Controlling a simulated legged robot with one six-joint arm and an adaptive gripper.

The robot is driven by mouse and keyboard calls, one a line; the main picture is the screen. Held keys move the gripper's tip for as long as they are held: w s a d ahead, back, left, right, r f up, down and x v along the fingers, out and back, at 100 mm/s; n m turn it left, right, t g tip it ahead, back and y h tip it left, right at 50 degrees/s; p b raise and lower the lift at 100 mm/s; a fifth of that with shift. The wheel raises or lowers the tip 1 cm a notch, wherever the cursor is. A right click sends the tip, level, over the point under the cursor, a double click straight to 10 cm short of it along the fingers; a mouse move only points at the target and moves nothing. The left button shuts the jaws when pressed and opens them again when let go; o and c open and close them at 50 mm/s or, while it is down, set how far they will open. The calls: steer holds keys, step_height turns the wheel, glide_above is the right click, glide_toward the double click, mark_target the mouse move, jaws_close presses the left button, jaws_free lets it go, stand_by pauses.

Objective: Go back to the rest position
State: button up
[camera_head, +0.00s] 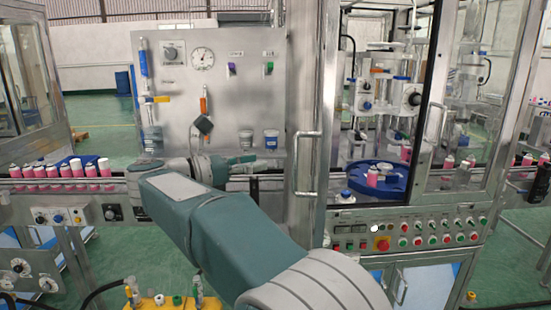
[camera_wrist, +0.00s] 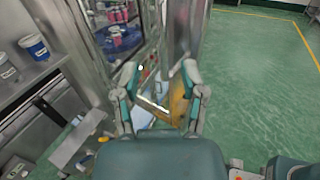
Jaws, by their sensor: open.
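My gripper (camera_wrist: 158,80) is open in the wrist view, with its two fingers spread and nothing between them. Beyond the fingers are the machine's lower front and the green floor. In the head view my arm reaches up and left from the bottom, and its wrist bends back to the right. There my gripper (camera_head: 262,165) is small and partly hard to make out in front of the grey panel (camera_head: 180,95), just above the conveyor and left of the machine's door frame.
Pink cans (camera_head: 62,171) stand on the conveyor at left. A blue rotary table (camera_head: 388,180) with cans is inside the glazed machine. A door handle (camera_head: 307,160) sticks out right of my gripper. Two tubs (camera_head: 271,139) stand behind it. Open green floor (camera_wrist: 255,90) lies at right in the wrist view.

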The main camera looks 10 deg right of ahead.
steer(key=shift+v, duration=1.1)
steer(key=w+d+r+n+t+y, duration=0.1)
steer(key=d+r+n+t+y, duration=0.1)
steer(key=r+n+t+y, duration=0.65)
steer(key=w+d+r+n+t+y, duration=0.15)
steer(key=n+t, duration=0.45)
steer(key=n, duration=0.7)
steer(key=s+d+f+n+g+y, duration=0.3)
steer(key=s+f+n+g, duration=0.4)
steer(key=s+f+n, duration=0.7)
steer(key=s+d+f+n+g+y, duration=0.4)
steer(key=s+f+n+g, duration=0.3)
steer(key=s+f+n, duration=0.8)
step_height(320, 180, down, 3)
steer(key=shift+s+d+f, duration=0.1)
steer(key=shift+s+d, duration=0.2)
steer(key=shift+d, duration=0.05)
